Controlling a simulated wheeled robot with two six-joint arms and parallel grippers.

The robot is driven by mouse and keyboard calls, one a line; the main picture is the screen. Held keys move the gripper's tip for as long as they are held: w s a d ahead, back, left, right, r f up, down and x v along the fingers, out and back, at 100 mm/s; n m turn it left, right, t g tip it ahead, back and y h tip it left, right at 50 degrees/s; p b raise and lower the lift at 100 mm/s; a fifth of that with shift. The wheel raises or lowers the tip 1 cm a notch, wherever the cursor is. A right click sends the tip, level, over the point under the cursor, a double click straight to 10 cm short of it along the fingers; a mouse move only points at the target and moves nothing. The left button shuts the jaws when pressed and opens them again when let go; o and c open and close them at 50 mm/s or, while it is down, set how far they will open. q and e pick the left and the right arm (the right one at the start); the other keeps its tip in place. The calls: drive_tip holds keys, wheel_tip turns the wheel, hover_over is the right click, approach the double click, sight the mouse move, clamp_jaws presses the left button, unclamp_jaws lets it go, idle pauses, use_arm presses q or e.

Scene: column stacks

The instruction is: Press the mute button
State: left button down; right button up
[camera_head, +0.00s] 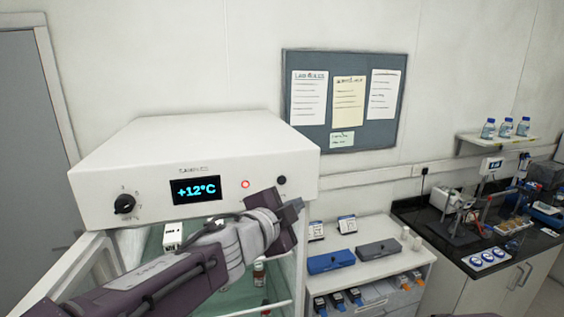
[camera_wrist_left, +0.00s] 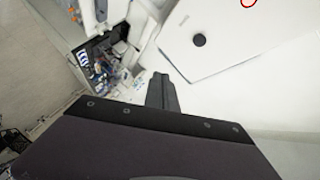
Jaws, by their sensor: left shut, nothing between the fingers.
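The mute button appears to be the small black round button (camera_head: 282,180) at the right end of the white cabinet's front panel (camera_head: 225,193); its label is too small to read. It also shows in the wrist view as a dark disc (camera_wrist_left: 199,40) on the white panel. My left gripper (camera_head: 297,204) is shut and empty, its tips just below and right of the button in the head view. In the wrist view the shut fingers (camera_wrist_left: 161,82) sit below and left of the button, apart from it.
The panel also has a black knob (camera_head: 124,204), a display reading +12°C (camera_head: 197,190) and a lit red ring (camera_head: 245,184). Glass doors and vials sit below, behind my arm. A white shelf unit (camera_head: 405,262) with blue (camera_head: 331,261) and grey boxes stands at right.

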sight(282, 181)
use_arm(q)
drive_tip(key=shift+w, duration=0.1)
drive_tip(key=shift+w+a+p, duration=0.3)
drive_tip(key=shift+w+a, duration=0.15)
drive_tip(key=shift+w, duration=0.9)
drive_tip(key=shift+w+a+p, duration=0.25)
drive_tip(key=shift+w+a, duration=0.25)
drive_tip(key=shift+w, duration=0.9)
drive_tip(key=shift+w+a+p, duration=0.3)
drive_tip(key=shift+w+a, duration=0.15)
drive_tip(key=shift+w, duration=0.9)
drive_tip(key=shift+w+a, duration=0.1)
drive_tip(key=shift+w, duration=0.35)
drive_tip(key=shift+w+a+p, duration=0.15)
drive_tip(key=shift+w+p, duration=0.2)
drive_tip(key=shift+p, duration=0.1)
drive_tip(key=shift+s, duration=0.1)
drive_tip(key=shift+s+d, duration=0.25)
drive_tip(key=shift+s, duration=0.4)
